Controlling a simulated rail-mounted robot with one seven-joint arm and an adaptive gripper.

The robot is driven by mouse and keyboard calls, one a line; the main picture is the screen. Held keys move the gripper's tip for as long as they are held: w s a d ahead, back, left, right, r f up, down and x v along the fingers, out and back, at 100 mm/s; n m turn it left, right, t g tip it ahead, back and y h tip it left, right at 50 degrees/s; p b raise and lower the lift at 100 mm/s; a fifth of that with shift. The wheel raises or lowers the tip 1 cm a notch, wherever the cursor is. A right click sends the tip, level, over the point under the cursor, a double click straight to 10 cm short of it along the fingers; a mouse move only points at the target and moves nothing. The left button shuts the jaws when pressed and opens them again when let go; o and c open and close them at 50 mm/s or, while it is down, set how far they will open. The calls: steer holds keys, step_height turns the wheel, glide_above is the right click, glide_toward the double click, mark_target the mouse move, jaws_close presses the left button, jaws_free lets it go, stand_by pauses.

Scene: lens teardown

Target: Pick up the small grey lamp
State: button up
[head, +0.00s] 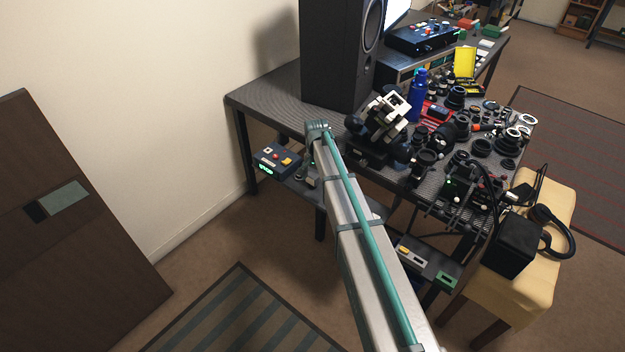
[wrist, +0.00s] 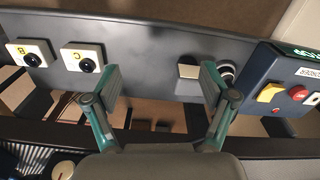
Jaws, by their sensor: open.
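My gripper (wrist: 160,76) shows in the wrist view with its two teal fingers spread wide and nothing held between them. Its tips are over the grey shelf (wrist: 140,55). A small round grey-and-white piece (wrist: 227,69) sits partly behind the right finger, beside a small pale square plate (wrist: 189,71). It may be the small grey lamp, but I cannot tell for sure. In the head view my arm reaches to the low shelf at the table's side, and the gripper is hidden behind it.
A blue control box (wrist: 290,90) with yellow and red buttons stands right of the fingers; it also shows in the head view (head: 278,160). Pale plates B (wrist: 29,54) and C (wrist: 83,57) carry black knobs at left. The table (head: 275,98) above is crowded with lens parts.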

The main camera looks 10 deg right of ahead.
mark_target(313, 174)
steer(key=w+r, duration=0.1)
steer(key=w, duration=0.1)
steer(key=w+r+m, duration=0.1)
steer(key=w, duration=0.1)
steer(key=w+r+m, duration=0.1)
steer(key=w+r, duration=0.1)
steer(key=w, duration=0.1)
steer(key=shift+w+f+p, duration=0.1)
steer(key=shift+f+p, duration=1.5)
steer(key=shift+f, duration=3.75)
steer(key=c, duration=1.3)
steer(key=shift+c, duration=0.5)
steer(key=shift+r, duration=0.2)
